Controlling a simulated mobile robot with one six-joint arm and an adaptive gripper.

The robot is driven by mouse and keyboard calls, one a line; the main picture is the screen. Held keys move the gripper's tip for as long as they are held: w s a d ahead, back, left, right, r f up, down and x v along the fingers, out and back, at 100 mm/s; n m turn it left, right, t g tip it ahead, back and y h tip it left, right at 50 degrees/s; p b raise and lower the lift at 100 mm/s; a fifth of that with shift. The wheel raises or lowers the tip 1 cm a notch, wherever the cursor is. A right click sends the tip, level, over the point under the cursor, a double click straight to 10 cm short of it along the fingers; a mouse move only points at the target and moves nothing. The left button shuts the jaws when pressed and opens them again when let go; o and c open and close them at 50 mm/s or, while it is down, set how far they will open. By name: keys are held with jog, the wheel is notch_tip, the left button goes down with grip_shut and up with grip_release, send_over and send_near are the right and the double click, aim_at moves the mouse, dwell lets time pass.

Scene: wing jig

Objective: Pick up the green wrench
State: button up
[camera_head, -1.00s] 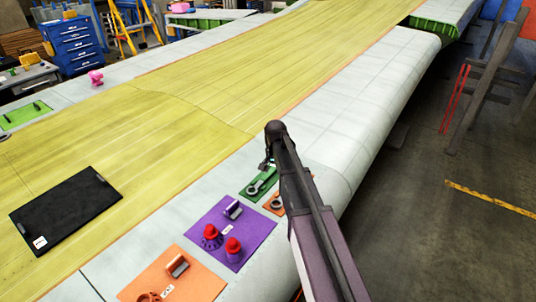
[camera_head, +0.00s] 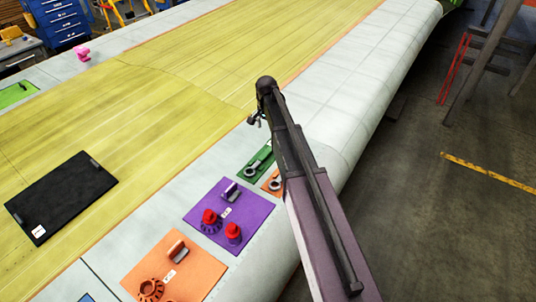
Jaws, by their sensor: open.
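A small green mat (camera_head: 246,166) lies on the pale wing edge, left of my arm. A grey wrench (camera_head: 261,161) with a ring end lies on it; no wrench that is itself green can be made out. My gripper (camera_head: 253,120) is small and dark in this view, at the far end of my arm. It is open and appears empty, over the wing and beyond the green mat in the picture. Its height above the surface cannot be told.
An orange mat (camera_head: 267,187) with a grey ring-ended tool is partly hidden by my arm. Nearer are a purple mat (camera_head: 256,212) with red-topped parts and a larger orange mat (camera_head: 205,270). A black panel (camera_head: 62,197) lies left. The yellow wing surface is mostly clear.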

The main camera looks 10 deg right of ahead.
jog(key=b, duration=0.8)
send_over(267, 152)
jog(key=shift+f, duration=4.15)
jog(key=shift+w+f+b, duration=0.15)
jog(key=shift+f+b, duration=2.45)
grip_shut()
